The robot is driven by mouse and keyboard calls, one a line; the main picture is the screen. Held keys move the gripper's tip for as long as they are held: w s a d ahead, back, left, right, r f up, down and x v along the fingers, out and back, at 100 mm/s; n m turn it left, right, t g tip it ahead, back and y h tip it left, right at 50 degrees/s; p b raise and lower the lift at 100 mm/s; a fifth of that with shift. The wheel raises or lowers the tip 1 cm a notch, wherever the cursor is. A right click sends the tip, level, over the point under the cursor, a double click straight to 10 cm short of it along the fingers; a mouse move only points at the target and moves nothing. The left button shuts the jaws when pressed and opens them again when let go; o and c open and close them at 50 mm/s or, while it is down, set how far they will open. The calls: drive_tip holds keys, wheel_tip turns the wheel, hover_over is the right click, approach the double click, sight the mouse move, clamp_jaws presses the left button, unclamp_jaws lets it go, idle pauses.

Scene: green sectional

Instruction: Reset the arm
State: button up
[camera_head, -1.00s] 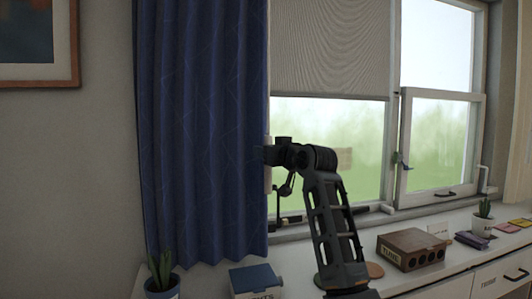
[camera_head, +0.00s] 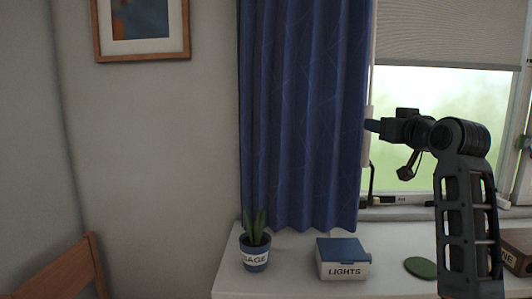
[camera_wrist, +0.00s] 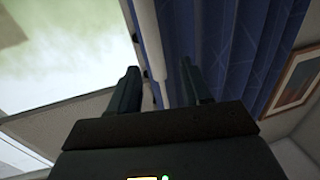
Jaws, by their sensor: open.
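My arm stands raised at the right of the head view, bent at the elbow, in front of the window (camera_head: 440,110). My gripper (camera_head: 370,126) points left, close in the picture to the edge of the blue curtain (camera_head: 300,120). In the wrist view my gripper (camera_wrist: 160,85) shows two dark fingers spread apart with nothing between them. The curtain (camera_wrist: 235,45) is behind the fingers there. I cannot tell the exact distance between fingers and curtain.
A white counter (camera_head: 300,291) holds a potted plant labelled SAGE (camera_head: 255,256), a LIGHTS box (camera_head: 342,260), a green disc (camera_head: 421,268) and a brown box (camera_head: 518,250). A framed picture (camera_head: 143,25) hangs left. A wooden chair or bed frame (camera_head: 62,275) stands lower left.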

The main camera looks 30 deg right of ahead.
drive_tip(key=s+a+f, duration=0.1)
drive_tip(key=a+f, duration=0.4)
drive_tip(key=f, duration=0.4)
drive_tip(key=s+a+f, duration=0.2)
drive_tip(key=a+f, duration=0.3)
drive_tip(key=f, duration=0.4)
drive_tip(key=s+a+f+g+y, duration=0.1)
drive_tip(key=s+a+f+y, duration=0.1)
drive_tip(key=s+a+f, duration=0.95)
drive_tip(key=s+a+f+n+y, duration=0.1)
drive_tip(key=s+a+f, duration=0.3)
drive_tip(key=s, duration=0.3)
drive_tip(key=s+a+f+n+y, duration=0.1)
drive_tip(key=s+a+f, duration=0.2)
drive_tip(key=s+a, duration=0.3)
drive_tip(key=s+a+r+n+y, duration=0.1)
drive_tip(key=s, duration=0.7)
drive_tip(key=s+a+r+n+g+y, duration=0.1)
drive_tip(key=s+a+r, duration=0.1)
drive_tip(key=s, duration=0.6)
drive_tip(key=shift+s+a+r, duration=0.15)
drive_tip(key=shift+s+r, duration=0.1)
drive_tip(key=shift+s, duration=0.1)
